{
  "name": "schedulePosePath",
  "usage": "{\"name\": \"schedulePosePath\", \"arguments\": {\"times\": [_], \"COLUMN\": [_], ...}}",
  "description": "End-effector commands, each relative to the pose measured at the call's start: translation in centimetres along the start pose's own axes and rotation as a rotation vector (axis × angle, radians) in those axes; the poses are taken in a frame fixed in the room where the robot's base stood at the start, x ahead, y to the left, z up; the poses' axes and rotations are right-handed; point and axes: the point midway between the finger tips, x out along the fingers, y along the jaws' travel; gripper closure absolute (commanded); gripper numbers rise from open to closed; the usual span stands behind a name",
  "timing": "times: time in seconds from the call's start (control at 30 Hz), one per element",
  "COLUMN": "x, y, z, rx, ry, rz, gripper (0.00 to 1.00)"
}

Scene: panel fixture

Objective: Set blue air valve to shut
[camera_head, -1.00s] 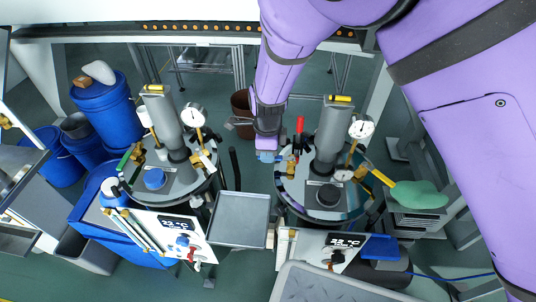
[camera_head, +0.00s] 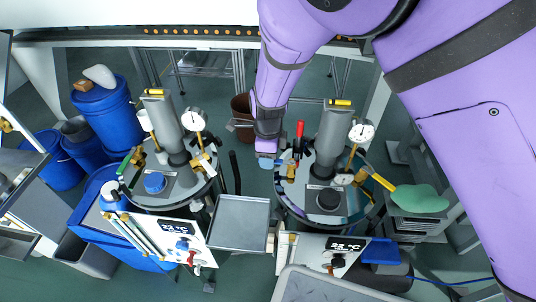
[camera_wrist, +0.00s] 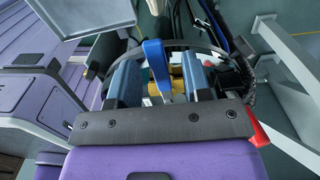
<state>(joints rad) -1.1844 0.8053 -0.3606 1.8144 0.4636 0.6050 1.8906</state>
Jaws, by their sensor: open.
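The blue air valve's lever (camera_wrist: 155,58) stands between the two fingers of my gripper (camera_wrist: 160,76) in the wrist view. The fingers are apart, one on each side of the lever, with visible gaps. Brass fittings (camera_wrist: 179,80) show behind the lever. In the head view my gripper (camera_head: 270,160) is at the left rim of the right-hand vessel (camera_head: 301,196). The lever is small and hard to make out there, and the fingertips are partly hidden.
A red-handled valve (camera_head: 299,131) stands just right of my gripper; red also shows in the wrist view (camera_wrist: 262,134). A column (camera_head: 331,140) and a pressure gauge (camera_head: 361,133) rise behind it. A grey tray (camera_head: 240,222) lies between the two vessels.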

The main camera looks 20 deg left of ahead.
Motion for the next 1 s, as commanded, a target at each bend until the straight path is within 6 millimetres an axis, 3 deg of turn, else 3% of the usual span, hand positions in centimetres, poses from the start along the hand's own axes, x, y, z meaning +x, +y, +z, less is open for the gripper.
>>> {"name": "schedulePosePath", "arguments": {"times": [0.23, 0.7, 1.0], "x": [-1.5, -9.5, -10.8], "y": [0.0, 0.0, 0.0], "z": [0.1, 0.1, 0.0], "rx": [-0.001, 0.000, 0.000], "ry": [-0.002, -0.002, 0.000], "rz": [-0.002, -0.002, -0.001], "gripper": [0.55, 0.55, 0.55]}}
